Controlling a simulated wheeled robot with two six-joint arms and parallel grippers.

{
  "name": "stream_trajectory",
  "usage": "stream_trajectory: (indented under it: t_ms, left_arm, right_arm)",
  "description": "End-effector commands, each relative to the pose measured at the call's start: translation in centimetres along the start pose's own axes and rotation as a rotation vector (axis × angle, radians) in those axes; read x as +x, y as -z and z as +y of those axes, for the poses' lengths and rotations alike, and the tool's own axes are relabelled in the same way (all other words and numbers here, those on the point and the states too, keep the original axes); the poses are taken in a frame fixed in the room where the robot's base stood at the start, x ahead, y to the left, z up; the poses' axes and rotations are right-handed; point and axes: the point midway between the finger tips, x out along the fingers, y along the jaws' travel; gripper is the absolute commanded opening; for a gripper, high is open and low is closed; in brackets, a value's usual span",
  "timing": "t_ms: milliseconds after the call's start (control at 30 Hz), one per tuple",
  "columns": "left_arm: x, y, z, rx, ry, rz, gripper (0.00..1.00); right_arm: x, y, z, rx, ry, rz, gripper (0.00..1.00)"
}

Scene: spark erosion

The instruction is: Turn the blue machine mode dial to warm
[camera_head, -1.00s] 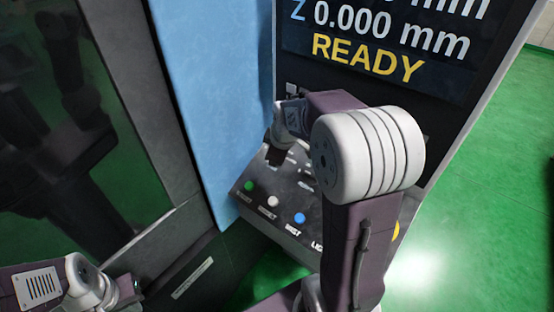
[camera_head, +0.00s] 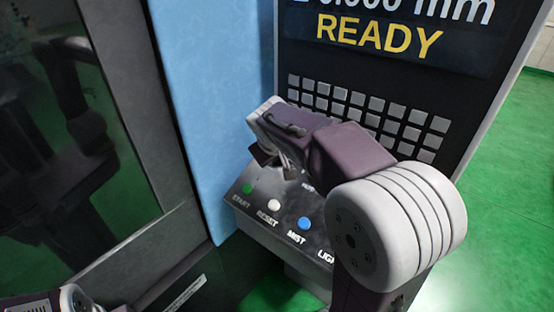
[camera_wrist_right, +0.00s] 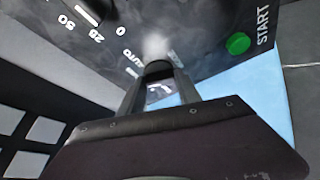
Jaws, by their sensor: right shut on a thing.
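The blue machine (camera_head: 205,100) stands at the left, with a dark control panel (camera_head: 258,222) at its front. My right gripper (camera_wrist_right: 160,80) reaches down to the back of this panel, and in the right wrist view it is shut on a small dark dial (camera_wrist_right: 158,69). The word AUTO is printed beside this dial; no warm label can be read, and the pointer's setting cannot be told. In the head view my right arm hides the dial. My left gripper is out of view; only part of my left arm shows at the bottom left.
A green start button (camera_head: 247,189), a white reset button (camera_head: 274,205) and a blue mist button (camera_head: 304,223) line the panel's front. Another dial (camera_wrist_right: 97,10) with a number scale is close by. A keypad (camera_head: 362,110) and READY screen (camera_head: 400,40) rise behind.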

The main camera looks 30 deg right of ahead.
Motion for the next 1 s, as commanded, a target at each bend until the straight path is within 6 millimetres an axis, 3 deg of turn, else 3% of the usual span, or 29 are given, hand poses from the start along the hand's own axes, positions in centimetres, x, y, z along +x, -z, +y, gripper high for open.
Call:
stream_trajectory:
  t_ms: [467, 500, 567, 867, 1000]
  left_arm:
    - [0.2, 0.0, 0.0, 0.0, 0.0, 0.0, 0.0]
    - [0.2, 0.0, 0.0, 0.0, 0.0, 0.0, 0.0]
    - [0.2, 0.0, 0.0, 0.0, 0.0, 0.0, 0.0]
    - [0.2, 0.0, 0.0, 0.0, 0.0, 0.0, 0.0]
    - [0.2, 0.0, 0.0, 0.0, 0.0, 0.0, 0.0]
  right_arm:
    - [0.0, -0.1, -0.1, 0.012, -0.003, -0.005, 0.0]
    - [0.0, -0.1, -0.1, 0.012, -0.003, -0.005, 0.48]
    - [0.0, -0.1, -0.1, 0.011, -0.003, -0.005, 0.62]
    - [-0.1, 0.0, 0.0, 0.011, -0.004, -0.002, 0.62]
    - [-2.1, 0.1, -0.1, 0.011, -0.003, 0.004, 0.62]
